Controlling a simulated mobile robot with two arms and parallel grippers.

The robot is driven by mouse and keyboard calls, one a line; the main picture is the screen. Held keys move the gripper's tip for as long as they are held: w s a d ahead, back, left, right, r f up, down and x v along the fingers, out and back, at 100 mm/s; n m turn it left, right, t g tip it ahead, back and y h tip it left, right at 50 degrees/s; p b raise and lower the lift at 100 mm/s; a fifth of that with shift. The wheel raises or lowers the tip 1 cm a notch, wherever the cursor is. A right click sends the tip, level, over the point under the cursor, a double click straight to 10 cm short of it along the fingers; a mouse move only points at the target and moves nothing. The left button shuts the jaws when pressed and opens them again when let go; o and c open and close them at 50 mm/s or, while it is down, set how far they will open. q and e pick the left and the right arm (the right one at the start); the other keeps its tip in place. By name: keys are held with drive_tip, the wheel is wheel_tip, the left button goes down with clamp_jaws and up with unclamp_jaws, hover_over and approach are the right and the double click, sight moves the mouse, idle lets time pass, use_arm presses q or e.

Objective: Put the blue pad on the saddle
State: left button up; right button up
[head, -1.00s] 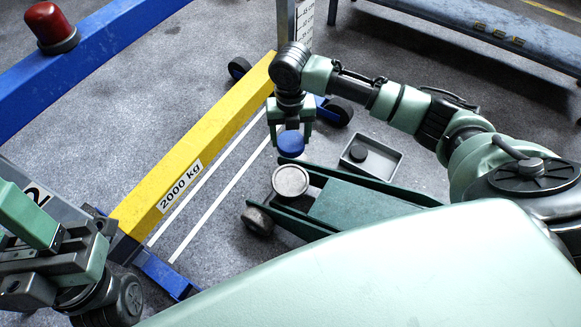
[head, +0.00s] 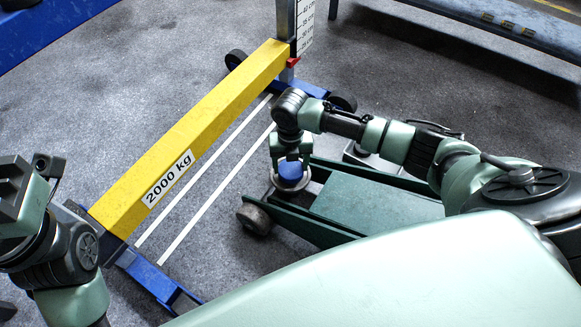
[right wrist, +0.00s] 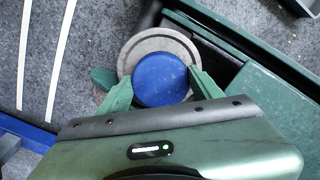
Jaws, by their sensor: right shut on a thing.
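The blue pad (head: 291,173) is a round disc held between the fingers of my right gripper (head: 291,163). It also shows in the right wrist view (right wrist: 160,80) with a green finger on each side. The saddle (right wrist: 134,52) is a round grey plate at the end of the green trolley jack (head: 372,206). In both views the pad covers part of the saddle, off its centre in the right wrist view. I cannot tell whether the pad touches it. My left gripper (head: 22,190) is at the left edge; its fingers do not show clearly.
A yellow beam (head: 185,135) marked 2000 kg stands left of the jack, with blue feet (head: 155,278). White lines lie on the grey floor between them. A tray (head: 365,158) is partly hidden behind my right arm. A dark bench (head: 480,25) stands at the back right.

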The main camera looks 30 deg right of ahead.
idle(0.3)
drive_tip(key=o, duration=1.6)
drive_tip(key=shift+f, duration=0.15)
drive_tip(key=shift+c, duration=0.2)
